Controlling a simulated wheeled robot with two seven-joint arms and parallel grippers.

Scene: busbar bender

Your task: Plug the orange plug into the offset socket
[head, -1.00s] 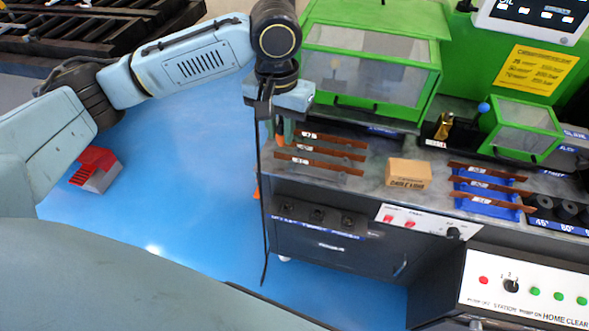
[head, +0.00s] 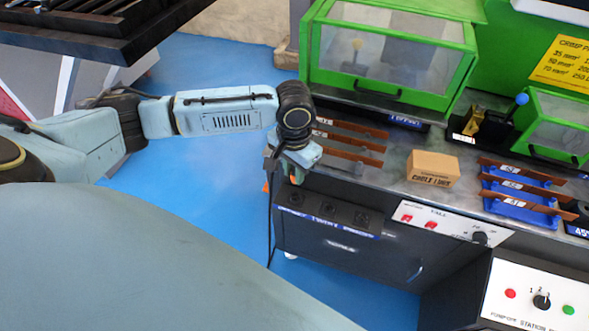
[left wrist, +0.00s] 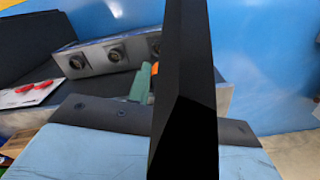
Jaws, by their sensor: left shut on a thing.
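My left gripper (head: 297,176) hangs beside the front left of the bench, above the socket panel, pointing down. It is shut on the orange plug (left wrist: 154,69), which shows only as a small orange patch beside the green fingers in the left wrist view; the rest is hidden. A dark cable hangs down near the gripper. Three round sockets sit in a row on the dark panel: left (head: 297,197), middle (head: 328,207) and right (head: 361,218). Their labels are too blurred to read surely, so I cannot tell which is offset. The plug is apart from them. My right gripper is not in view.
A cardboard box (head: 432,168) and copper bars (head: 347,141) lie on the bench top. Blue holders (head: 521,212) with more bars are to the right. Green guarded machines (head: 392,60) stand behind. A switch panel (head: 441,221) is right of the sockets. Blue floor lies left.

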